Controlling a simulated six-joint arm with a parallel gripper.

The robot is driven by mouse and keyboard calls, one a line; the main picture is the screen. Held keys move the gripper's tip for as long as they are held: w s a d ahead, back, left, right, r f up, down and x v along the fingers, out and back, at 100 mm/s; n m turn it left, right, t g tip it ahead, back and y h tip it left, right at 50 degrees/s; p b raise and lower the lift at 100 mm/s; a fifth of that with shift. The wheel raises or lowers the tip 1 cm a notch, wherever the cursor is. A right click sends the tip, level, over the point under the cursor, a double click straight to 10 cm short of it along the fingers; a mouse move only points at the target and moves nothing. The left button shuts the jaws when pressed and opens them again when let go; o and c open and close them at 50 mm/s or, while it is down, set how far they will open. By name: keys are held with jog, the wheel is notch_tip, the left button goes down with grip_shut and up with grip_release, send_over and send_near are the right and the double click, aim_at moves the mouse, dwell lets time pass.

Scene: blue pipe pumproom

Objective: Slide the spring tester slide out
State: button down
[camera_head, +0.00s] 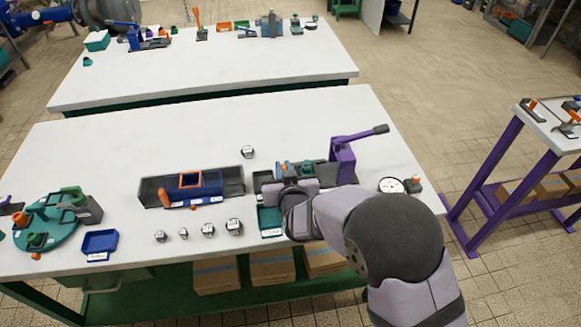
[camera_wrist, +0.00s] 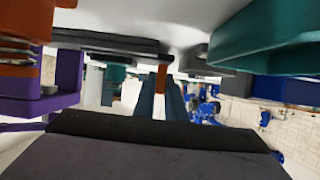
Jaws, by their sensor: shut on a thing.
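The spring tester has a purple upright (camera_head: 343,160) with a long lever (camera_head: 360,134) pointing up to the right. Its dark grey base lies to the left, and the slide's dark grey end (camera_head: 262,178) shows there beside small teal and blue parts. My gripper (camera_wrist: 160,95) is at the front edge of this base, mostly hidden in the head view by my own wrist. In the wrist view its two blue-grey fingers are shut on a narrow orange handle (camera_wrist: 159,88). A dark plate (camera_wrist: 95,40) and the purple part (camera_wrist: 68,80) show in that view.
A teal tray (camera_head: 268,232) lies close under my wrist. A dial gauge (camera_head: 391,186) stands to the right. A dark channel with a blue carriage (camera_head: 195,187) lies to the left, with several small metal blocks in front. The table's back is mostly clear.

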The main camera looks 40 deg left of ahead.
jog(key=shift+s+a, duration=0.2)
jog(key=c, duration=1.8)
grip_release()
jog(key=shift+d+r, duration=0.1)
jog(key=shift+b+v, duration=0.5)
jog(key=shift+v, duration=3.05)
